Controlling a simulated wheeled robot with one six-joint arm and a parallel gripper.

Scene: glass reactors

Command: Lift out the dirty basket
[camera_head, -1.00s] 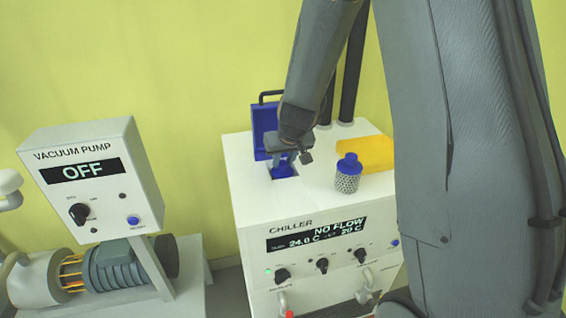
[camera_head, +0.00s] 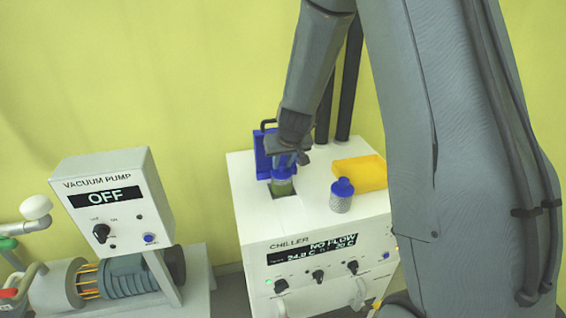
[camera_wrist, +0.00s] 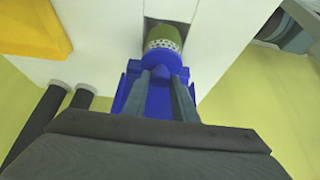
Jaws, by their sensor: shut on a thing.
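The dirty basket (camera_head: 283,188) has a blue cap and a green-stained mesh body. It stands partly out of the square opening in the top of the white chiller (camera_head: 245,200); its lower end is hidden in the opening. My gripper (camera_head: 284,165) is above it, shut on its blue cap. In the wrist view the fingers (camera_wrist: 160,90) close on the blue knob, and the stained mesh of the basket (camera_wrist: 164,38) shows beyond. A clean basket (camera_head: 341,201) with a blue cap and pale mesh stands upright on the chiller top, right of the opening.
A blue lid (camera_head: 261,160) with a black handle stands upright behind the opening. A yellow tray (camera_head: 358,173) lies at the back right of the chiller top. Dark hoses (camera_head: 344,100) rise behind it. The vacuum pump (camera_head: 110,205), reading OFF, stands at left.

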